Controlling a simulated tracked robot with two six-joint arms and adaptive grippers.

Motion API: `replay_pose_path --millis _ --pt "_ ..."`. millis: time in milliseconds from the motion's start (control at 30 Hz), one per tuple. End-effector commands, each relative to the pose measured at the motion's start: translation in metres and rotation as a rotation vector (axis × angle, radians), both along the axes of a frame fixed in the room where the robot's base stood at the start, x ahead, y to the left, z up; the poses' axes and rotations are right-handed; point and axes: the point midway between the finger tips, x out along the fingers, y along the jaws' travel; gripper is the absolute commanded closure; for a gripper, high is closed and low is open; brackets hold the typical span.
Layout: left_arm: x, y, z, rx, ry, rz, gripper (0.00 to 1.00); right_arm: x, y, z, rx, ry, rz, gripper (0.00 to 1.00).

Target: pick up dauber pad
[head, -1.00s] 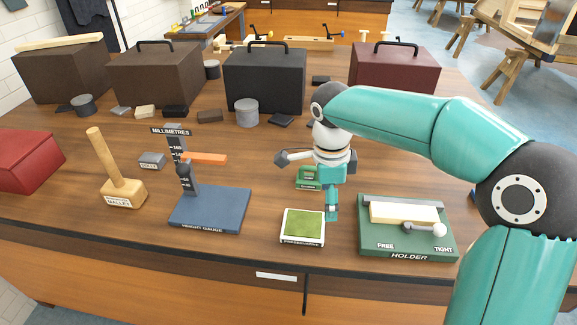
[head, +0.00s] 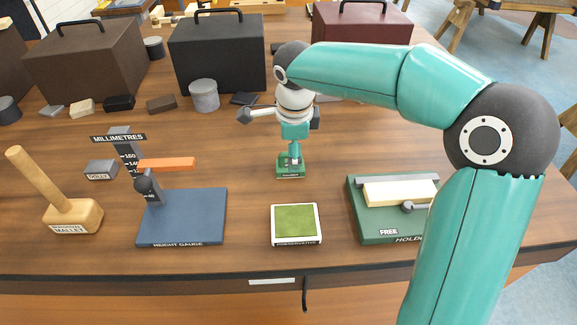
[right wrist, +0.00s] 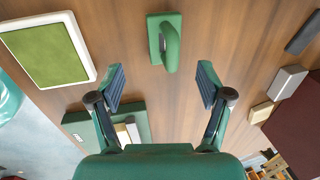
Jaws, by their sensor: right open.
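The dauber pad (head: 290,173), a small green block with a raised loop handle, sits on the wooden bench behind the preservative tray. It also shows in the right wrist view (right wrist: 155,40), ahead of the fingertips and roughly centred between them. My right gripper (head: 295,153) points down at the dauber pad in the head view and partly hides it. In the right wrist view the fingers (right wrist: 162,82) are spread wide with nothing between them. My left gripper is out of view.
The white-rimmed preservative tray (head: 296,240) lies in front. The green holder (head: 362,222) with a pale wood piece is at right. The blue height gauge (head: 190,225) and mallet (head: 72,216) stand at left. A grey cylinder (head: 204,96) and dark boxes stand behind.

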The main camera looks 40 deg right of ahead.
Motion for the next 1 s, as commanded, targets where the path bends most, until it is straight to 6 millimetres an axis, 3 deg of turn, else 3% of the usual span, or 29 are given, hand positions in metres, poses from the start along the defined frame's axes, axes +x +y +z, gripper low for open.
replay_pose_path --millis 100,367,633,933,1000 --pt "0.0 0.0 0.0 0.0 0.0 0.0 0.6 0.003 -0.001 -0.015 0.0 0.002 0.0 0.22" --pt "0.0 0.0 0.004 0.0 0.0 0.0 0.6 0.007 -0.004 -0.031 0.001 0.003 0.0 0.22" --pt "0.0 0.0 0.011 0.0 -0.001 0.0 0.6 0.016 -0.01 -0.065 0.002 0.004 0.003 0.22" --pt "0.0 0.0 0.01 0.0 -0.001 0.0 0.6 0.018 -0.01 -0.071 0.001 -0.001 0.002 0.22" --pt "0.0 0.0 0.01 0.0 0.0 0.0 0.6 0.018 -0.01 -0.071 0.001 -0.001 0.002 0.32"
